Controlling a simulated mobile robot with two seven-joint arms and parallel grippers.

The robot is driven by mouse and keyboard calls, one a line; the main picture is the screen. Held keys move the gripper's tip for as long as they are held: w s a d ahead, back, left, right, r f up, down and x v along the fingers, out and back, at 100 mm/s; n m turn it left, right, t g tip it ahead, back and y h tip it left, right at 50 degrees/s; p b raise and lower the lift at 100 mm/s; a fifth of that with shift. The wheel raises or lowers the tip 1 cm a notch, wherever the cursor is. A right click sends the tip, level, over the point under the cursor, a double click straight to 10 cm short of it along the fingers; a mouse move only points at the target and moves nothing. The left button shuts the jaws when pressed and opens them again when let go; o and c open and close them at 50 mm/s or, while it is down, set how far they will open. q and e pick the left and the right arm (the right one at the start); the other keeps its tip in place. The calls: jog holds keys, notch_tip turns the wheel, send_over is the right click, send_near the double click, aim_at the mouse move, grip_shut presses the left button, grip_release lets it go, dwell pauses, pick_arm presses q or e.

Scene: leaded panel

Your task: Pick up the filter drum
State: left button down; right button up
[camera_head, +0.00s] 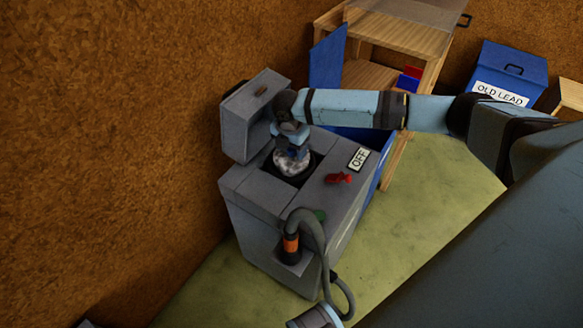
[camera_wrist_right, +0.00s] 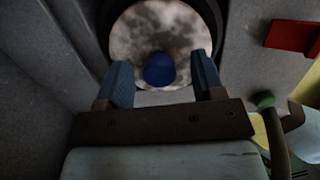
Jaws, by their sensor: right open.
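The filter drum (camera_head: 291,163) is a round, mottled grey-white piece with a blue knob in its middle. It sits in the dark round opening in the top of the grey machine (camera_head: 255,195), whose lid (camera_head: 246,118) stands raised. In the right wrist view the drum (camera_wrist_right: 135,43) and its blue knob (camera_wrist_right: 159,69) show just beyond the fingers. My right gripper (camera_head: 291,150) is over the drum, pointing down. Its blue fingers (camera_wrist_right: 163,80) are open, one to each side of the knob in that view. Whether they touch the drum I cannot tell.
An OFF sign (camera_head: 358,158) and a red handle (camera_head: 339,178) are on the machine's top. A grey hose (camera_head: 312,225) with an orange-banded end (camera_head: 290,243) is at its front. A wooden bench (camera_head: 400,36) and a blue OLD LEAD bin (camera_head: 510,72) stand behind. Green floor is clear at right.

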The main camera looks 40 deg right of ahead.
grip_shut()
jog(key=shift+r, duration=0.1)
jog(key=shift+r, duration=0.1)
